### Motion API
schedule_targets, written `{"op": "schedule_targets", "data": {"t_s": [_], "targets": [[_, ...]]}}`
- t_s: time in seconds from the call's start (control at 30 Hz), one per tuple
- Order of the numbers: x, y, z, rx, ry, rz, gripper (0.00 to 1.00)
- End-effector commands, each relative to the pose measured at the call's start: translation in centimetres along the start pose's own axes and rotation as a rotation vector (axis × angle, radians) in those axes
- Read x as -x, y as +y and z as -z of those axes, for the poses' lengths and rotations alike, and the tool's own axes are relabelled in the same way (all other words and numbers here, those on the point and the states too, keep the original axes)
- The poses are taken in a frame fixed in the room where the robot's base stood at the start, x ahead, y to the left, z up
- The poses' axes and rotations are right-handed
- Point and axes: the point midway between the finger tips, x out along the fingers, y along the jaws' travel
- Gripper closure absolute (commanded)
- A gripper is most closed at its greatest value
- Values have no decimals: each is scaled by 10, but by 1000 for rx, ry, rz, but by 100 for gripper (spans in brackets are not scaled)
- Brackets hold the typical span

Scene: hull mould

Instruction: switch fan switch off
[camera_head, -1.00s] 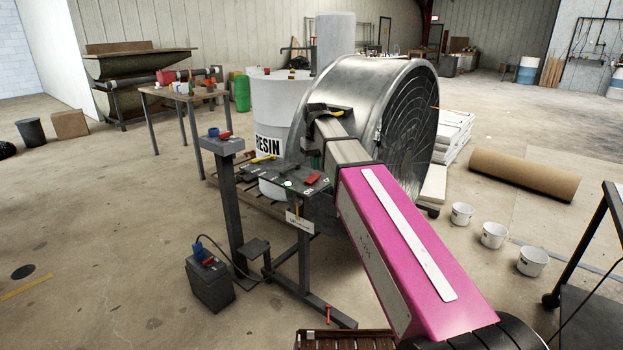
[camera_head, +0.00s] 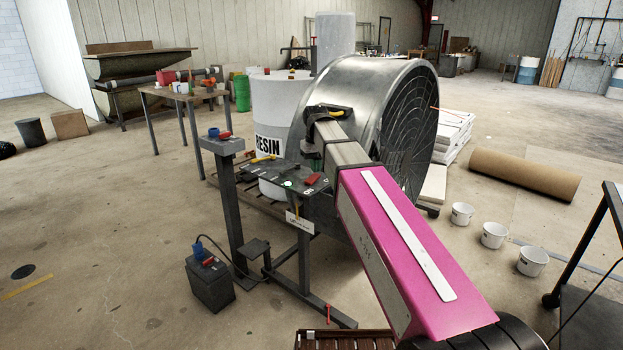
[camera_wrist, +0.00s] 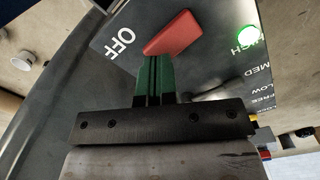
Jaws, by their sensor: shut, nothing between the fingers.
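The fan switch is a red lever (camera_wrist: 172,34) on a dark panel (camera_wrist: 205,65) in the wrist view. White OFF lettering is to its left. HIGH, MED and LOW lettering is to its right, and a green light (camera_wrist: 248,35) glows beside HIGH. My gripper (camera_wrist: 157,62) has its green fingers shut together and empty. Their tips are right at the near edge of the lever; I cannot tell whether they touch. In the head view the red lever (camera_head: 311,179) shows on the panel, below my wrist; my fingers cannot be made out there. The large drum fan (camera_head: 345,95) stands behind.
A grey post with a small box (camera_head: 222,145) stands left of the panel. A dark battery-like box (camera_head: 209,285) with a cable is on the floor. A RESIN drum (camera_head: 270,105) stands behind the panel. Buckets (camera_head: 493,235) and a brown roll (camera_head: 524,174) lie right.

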Motion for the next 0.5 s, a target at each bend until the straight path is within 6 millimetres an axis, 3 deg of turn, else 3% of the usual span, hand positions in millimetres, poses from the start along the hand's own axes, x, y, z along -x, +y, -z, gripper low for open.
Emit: {"op": "schedule_targets", "data": {"t_s": [0.5], "targets": [[-7, 0, 0, 0, 0, 0, 100]]}}
